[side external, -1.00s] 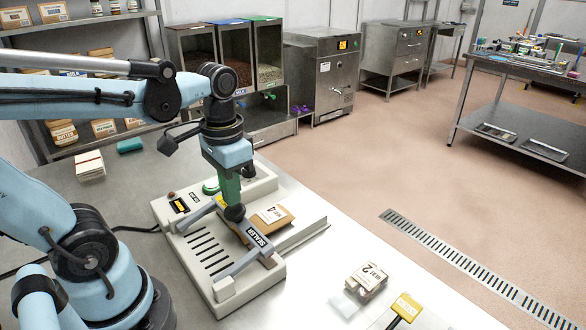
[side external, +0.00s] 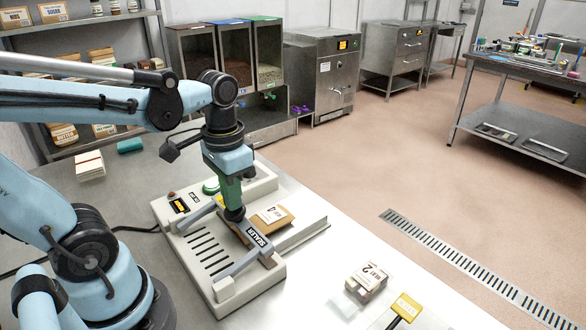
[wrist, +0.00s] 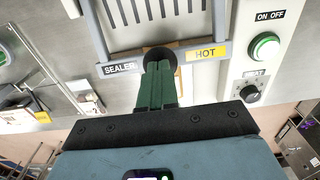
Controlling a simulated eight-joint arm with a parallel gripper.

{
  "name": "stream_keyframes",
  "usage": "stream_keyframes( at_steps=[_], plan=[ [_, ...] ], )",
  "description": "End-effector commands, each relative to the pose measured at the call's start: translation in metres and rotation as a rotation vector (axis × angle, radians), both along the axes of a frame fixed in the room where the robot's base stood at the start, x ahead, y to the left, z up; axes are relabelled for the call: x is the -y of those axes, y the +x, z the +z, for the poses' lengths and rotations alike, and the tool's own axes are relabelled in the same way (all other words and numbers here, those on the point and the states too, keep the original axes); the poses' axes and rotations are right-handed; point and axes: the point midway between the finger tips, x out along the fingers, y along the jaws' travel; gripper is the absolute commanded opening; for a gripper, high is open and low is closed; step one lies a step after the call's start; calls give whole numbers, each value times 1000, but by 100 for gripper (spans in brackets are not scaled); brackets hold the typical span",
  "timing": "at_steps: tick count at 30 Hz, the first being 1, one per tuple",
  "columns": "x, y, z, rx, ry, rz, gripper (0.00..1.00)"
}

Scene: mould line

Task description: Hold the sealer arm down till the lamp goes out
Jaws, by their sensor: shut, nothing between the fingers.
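The sealer (side external: 225,285) is a cream machine on the steel bench. Its grey sealer arm (side external: 240,262) lies low across the front, with a black knob (wrist: 158,55) between the SEALER and HOT labels in the wrist view. My gripper (side external: 233,206) is shut and empty, its green fingertips against the knob from above. A brown paper pouch (side external: 272,216) lies by the sealer arm, partly under it. A small dull red dome (side external: 171,195), perhaps the lamp, sits at the sealer's back left corner; I cannot tell whether it is lit. The green on/off button (wrist: 264,46) looks bright.
A boxed pack (side external: 367,280) and a yellow-tagged tool (side external: 405,308) lie at the bench's front right.

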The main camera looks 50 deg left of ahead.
Motion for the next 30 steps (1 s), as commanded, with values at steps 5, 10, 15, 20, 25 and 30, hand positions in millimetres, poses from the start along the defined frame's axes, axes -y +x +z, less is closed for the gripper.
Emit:
stream_keyframes(
  at_steps=[5,10,15,20,25,30],
  plan=[
    [0,0,-7,0,0,0,0],
    [0,-1,-13,-1,0,0,0],
    [0,-1,-19,-2,0,0,0],
    [0,-1,-24,-2,0,0,0],
    [0,-1,-24,-2,0,0,0],
    [0,-1,-24,-2,0,0,0]
  ],
)
